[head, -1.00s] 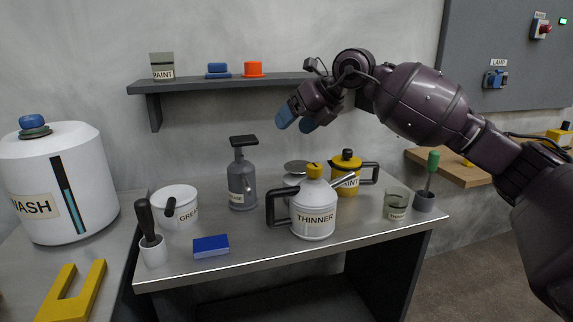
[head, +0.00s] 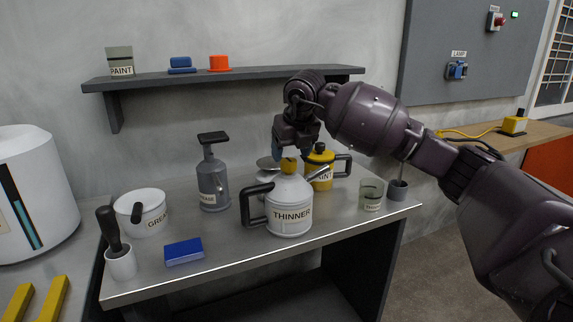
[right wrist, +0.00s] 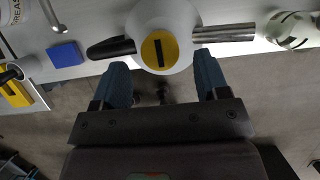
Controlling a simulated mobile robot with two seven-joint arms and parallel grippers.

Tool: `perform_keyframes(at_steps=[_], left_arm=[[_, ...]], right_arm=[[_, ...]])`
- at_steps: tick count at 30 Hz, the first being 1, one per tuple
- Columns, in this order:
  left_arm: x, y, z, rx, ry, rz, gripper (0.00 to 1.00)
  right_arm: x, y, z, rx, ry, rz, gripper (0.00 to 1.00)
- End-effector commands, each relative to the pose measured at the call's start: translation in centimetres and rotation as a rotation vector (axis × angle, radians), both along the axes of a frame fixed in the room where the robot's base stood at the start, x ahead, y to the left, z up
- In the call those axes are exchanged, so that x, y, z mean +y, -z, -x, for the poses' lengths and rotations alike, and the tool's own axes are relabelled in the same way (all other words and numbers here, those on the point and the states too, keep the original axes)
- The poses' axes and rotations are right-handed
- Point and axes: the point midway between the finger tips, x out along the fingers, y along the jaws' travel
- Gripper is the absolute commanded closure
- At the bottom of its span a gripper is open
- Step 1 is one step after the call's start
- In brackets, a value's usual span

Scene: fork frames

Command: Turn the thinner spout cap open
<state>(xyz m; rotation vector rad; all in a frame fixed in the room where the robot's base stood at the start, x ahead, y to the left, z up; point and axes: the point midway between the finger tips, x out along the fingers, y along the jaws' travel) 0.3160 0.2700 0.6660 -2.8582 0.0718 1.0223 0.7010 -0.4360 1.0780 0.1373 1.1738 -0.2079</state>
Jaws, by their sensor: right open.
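The white thinner can (head: 290,218) stands upright on the metal bench, its black handle at left and its metal spout (head: 319,176) at upper right. Its round yellow cap (head: 288,165) is on top. My right gripper (head: 291,152) is open and empty, just above the cap in the head view. In the right wrist view its blue fingertips (right wrist: 162,72) are spread wider than the cap, which lies slightly beyond them. My left gripper is not in view.
A yellow paint can (head: 319,158) stands close behind the thinner can.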

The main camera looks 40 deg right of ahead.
Motion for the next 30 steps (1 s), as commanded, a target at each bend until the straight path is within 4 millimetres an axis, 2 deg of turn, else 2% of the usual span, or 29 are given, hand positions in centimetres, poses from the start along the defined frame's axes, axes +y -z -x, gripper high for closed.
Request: perform_keyframes(at_steps=[1,7,20,23,30], left_arm=[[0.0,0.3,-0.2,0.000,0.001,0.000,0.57],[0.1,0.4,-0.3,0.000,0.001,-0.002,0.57],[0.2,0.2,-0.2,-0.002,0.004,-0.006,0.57],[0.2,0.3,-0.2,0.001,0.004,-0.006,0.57],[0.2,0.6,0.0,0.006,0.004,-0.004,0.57]], right_arm=[[0.0,1.3,-0.4,0.007,0.000,-0.002,0.32],[-0.3,3.1,-1.2,0.003,-0.001,0.000,0.32],[-0.3,3.7,-1.5,-0.001,-0.001,0.000,0.32],[-0.3,3.7,-1.5,-0.001,-0.001,0.000,0.44],[-0.3,3.7,-1.5,-0.001,-0.001,0.000,0.81]])
